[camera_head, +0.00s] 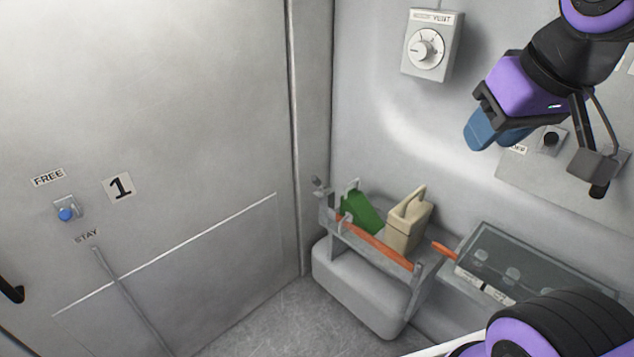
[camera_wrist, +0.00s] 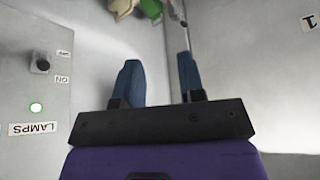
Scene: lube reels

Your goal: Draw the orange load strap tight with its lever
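The orange load strap (camera_head: 372,243) runs across the front of a grey wall rack (camera_head: 412,290), in front of a green can (camera_head: 361,213) and a beige can (camera_head: 408,224). An orange-red handle (camera_head: 445,250) sticks out to the right of the rack; I cannot tell whether it is the strap's lever. My gripper (camera_head: 492,138) is up and to the right of the rack, well apart from the strap. In the wrist view its two blue fingers (camera_wrist: 159,78) are spread with nothing between them. The cans show only partly at that view's top edge.
A glass-topped case (camera_head: 535,262) stands right of the rack. A dial box (camera_head: 432,45) hangs above. A LAMPS panel (camera_wrist: 35,75) is beside my gripper. A door (camera_head: 150,130) with a blue-knobbed latch (camera_head: 66,213) fills the left. Some floor (camera_head: 270,325) is clear.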

